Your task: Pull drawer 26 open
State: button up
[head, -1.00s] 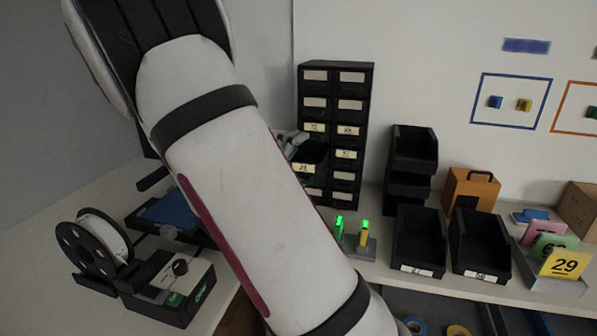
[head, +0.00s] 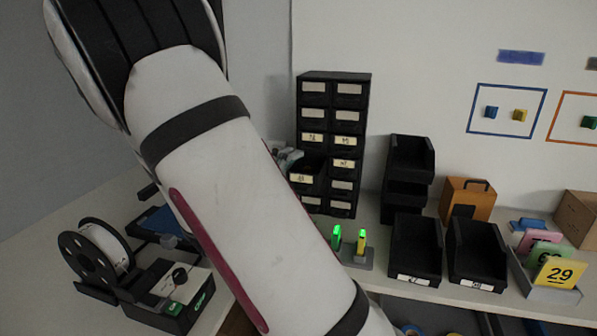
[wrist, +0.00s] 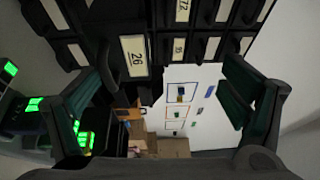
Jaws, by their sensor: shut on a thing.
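Drawer 26 (wrist: 134,80) is a black drawer with a white "26" label, in the upper left of the wrist view. In the head view, the drawer (head: 309,168) stands out from the front of the tall black cabinet (head: 334,76). My gripper (wrist: 170,75) is shut on drawer 26. Its dark green finger pads show at either side of the wrist view, and the exact contact is not clear. In the head view, my gripper (head: 286,157) shows beside the drawer, mostly hidden behind my white arm.
Black bins (head: 415,245) stand right of the cabinet, with green-lit devices (head: 350,240) in front. An orange box (head: 466,199) and numbered cards (head: 560,272) are further right. A spool machine (head: 175,290) is at the left. My arm hides the middle of the counter.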

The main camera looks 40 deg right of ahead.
jog(key=shift+a+r, duration=0.5)
jog(key=shift+s+a, duration=0.1)
jog(key=shift+a, duration=0.3)
jog(key=c, duration=0.6)
jog(key=shift+a+f, duration=0.2)
jog(key=shift+a, duration=0.05)
jog(key=c, duration=0.4)
jog(key=shift+s+a+f+p, duration=0.2)
jog(key=shift+a+p, duration=0.1)
jog(key=shift+a, duration=0.35)
jog(key=shift+s+a+f+p, duration=0.15)
jog(key=shift+a+p, duration=0.2)
jog(key=shift+a, duration=0.3)
jog(key=shift+s+a+f+p, duration=0.1)
jog(key=shift+a+f+p, duration=0.15)
jog(key=shift+a, duration=0.4)
jog(key=shift+r+p, duration=0.1)
jog(key=shift+p, duration=0.35)
